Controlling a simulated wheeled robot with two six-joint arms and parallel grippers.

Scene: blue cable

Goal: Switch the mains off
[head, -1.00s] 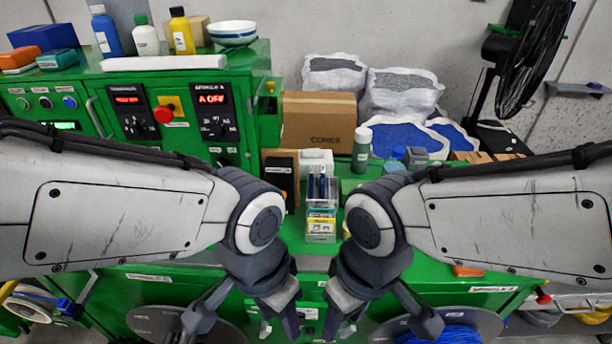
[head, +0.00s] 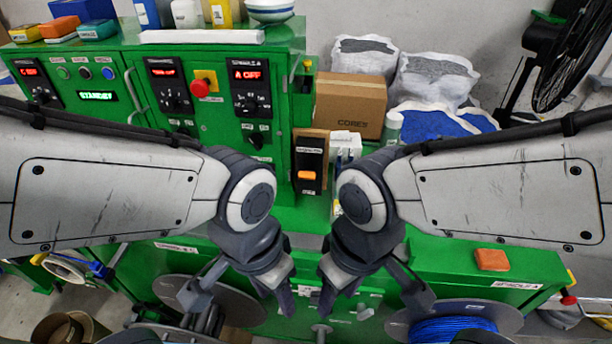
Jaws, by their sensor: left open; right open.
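A black switch box with an orange rocker (head: 307,174) stands upright on the green bench, right of the control cabinet and against a brown board. Its label is too small to read. My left gripper (head: 243,292) is open and empty, low in front of the bench, below and left of the box. My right gripper (head: 370,293) is open and empty, below and right of it. Neither touches the box. The cabinet (head: 215,135) shows a red "A OFF" display (head: 249,75), a green "STANDBY" display (head: 97,96) and a red push button (head: 201,87) on yellow.
A cardboard box (head: 350,92), white sacks (head: 437,78) and a black fan (head: 568,55) stand behind. Bottles (head: 187,14) and a bowl (head: 270,9) stand on the cabinet. An orange block (head: 492,260) lies on the bench at right. A blue cable reel (head: 450,328) is below.

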